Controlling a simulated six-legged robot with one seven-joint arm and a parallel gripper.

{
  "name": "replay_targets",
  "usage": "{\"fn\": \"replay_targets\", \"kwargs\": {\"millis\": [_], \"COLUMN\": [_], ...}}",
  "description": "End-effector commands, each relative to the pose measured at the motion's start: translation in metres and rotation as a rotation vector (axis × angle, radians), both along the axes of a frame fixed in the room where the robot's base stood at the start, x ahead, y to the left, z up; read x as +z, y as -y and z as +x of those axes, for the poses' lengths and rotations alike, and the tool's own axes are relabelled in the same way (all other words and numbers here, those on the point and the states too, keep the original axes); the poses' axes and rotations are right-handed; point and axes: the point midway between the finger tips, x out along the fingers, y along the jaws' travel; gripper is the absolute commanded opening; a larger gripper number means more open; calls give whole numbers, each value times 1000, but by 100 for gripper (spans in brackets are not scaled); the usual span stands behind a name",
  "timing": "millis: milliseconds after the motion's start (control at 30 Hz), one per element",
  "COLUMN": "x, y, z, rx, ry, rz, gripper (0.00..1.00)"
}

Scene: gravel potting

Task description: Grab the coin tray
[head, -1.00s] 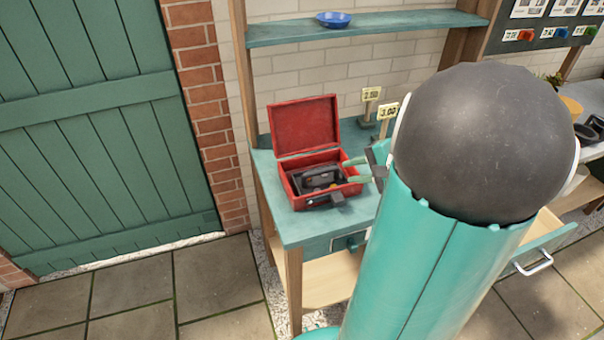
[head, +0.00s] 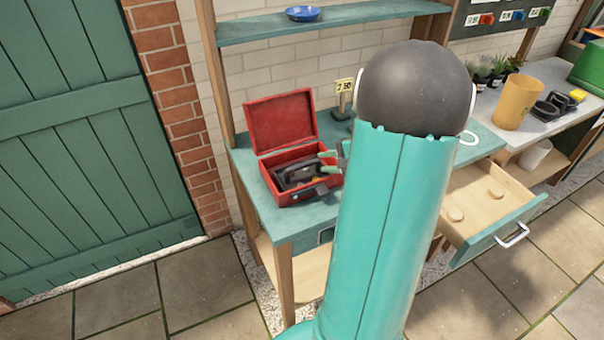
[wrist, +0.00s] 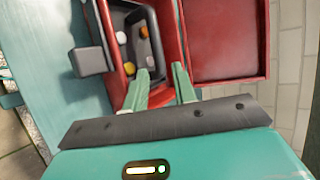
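The coin tray (head: 296,174) is dark and sits inside the open red cash box (head: 284,192) on the teal bench. In the wrist view the tray (wrist: 157,50) holds several round coins, white, orange and yellow. My gripper (head: 329,161) is at the right side of the box in the head view, partly hidden behind my arm. In the wrist view my gripper (wrist: 160,71) has its two green fingers apart, with nothing held between them. The fingertips are near the tray's end and the box's red wall; I cannot tell whether they touch.
The box's red lid (head: 282,121) stands open at the back. A price sign (head: 344,86) stands behind the box. A drawer (head: 490,205) is pulled out at the right, with round pieces inside. A blue bowl (head: 303,14) is on the shelf above.

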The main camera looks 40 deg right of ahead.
Motion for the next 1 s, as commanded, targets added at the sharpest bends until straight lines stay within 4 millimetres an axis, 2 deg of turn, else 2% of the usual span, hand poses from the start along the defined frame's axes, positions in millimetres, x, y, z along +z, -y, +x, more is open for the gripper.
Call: {"fn": "replay_targets", "kwargs": {"millis": [167, 300, 433, 700, 733, 867, 1000], "x": [-7, -19, -27, -29, -29, -29, -28], "y": [-8, -19, -22, -22, -22, -22, -22], "z": [12, 28, 43, 47, 47, 47, 47], "rx": [4, 4, 4, 1, 1, 1, 2], "ry": [0, -1, 0, 0, 0, 0, 1], "rz": [2, 3, 1, 1, 1, 1, 0], "gripper": [27, 27, 27, 27, 25, 0, 0]}}
